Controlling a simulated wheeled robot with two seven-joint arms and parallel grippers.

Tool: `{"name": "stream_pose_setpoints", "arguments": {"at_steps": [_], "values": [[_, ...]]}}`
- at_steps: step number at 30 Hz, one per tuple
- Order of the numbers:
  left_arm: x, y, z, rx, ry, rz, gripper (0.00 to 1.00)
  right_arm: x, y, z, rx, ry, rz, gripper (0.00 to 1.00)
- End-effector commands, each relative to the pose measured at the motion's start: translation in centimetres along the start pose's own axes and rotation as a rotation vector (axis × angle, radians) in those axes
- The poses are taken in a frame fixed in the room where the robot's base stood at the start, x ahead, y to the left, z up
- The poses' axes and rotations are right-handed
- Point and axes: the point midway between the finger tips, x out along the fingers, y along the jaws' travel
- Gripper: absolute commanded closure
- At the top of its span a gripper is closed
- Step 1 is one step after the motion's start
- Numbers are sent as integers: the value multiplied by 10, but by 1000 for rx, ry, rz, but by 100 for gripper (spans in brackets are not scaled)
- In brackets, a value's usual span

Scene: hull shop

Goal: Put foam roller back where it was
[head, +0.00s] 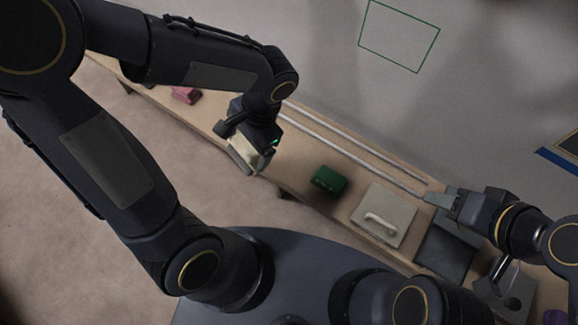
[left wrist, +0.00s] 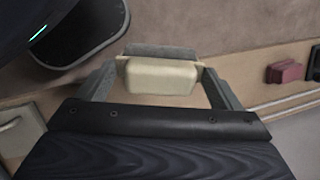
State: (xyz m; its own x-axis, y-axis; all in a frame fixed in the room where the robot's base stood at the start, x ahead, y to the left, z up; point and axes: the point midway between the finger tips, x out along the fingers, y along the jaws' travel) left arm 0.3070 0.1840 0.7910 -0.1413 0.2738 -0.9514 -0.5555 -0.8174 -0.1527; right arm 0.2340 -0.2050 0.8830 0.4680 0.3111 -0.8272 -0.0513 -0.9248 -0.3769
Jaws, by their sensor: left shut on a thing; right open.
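My left gripper (head: 250,146) is shut on a cream block-like thing (head: 245,153), which I take for the foam roller, though its shape is not clearly a roller. In the left wrist view the cream thing (left wrist: 160,77) sits between the two fingers, with a grey strip along its far side. The gripper is over the bench's near edge, and I cannot tell whether the thing touches the bench. My right gripper (head: 440,197) is open and empty at the bench's right part.
The long wooden bench (head: 298,155) runs diagonally. It carries a pink block (head: 186,95), a green block (head: 328,181), a pale board with a handle (head: 398,211), two pale rods (head: 350,157) and a dark flat thing (head: 447,252). A green outline (head: 399,36) marks the floor beyond.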

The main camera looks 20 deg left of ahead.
Motion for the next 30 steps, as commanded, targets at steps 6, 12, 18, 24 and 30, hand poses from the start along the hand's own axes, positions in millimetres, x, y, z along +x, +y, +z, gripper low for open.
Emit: {"name": "stream_pose_setpoints", "arguments": {"at_steps": [6,12,18,24,30], "values": [[-8,67,3,-179,204,153,33,31,14,16,0,0,0,52],[-18,85,2,-226,253,188,33,37,17,19,0,0,0,52],[-6,66,-34,-231,250,191,33,43,20,22,0,0,0,52],[9,40,-80,-231,251,189,33,49,22,24,0,0,0,52],[39,28,-112,-228,250,188,33,57,26,28,0,0,0,52]]}}
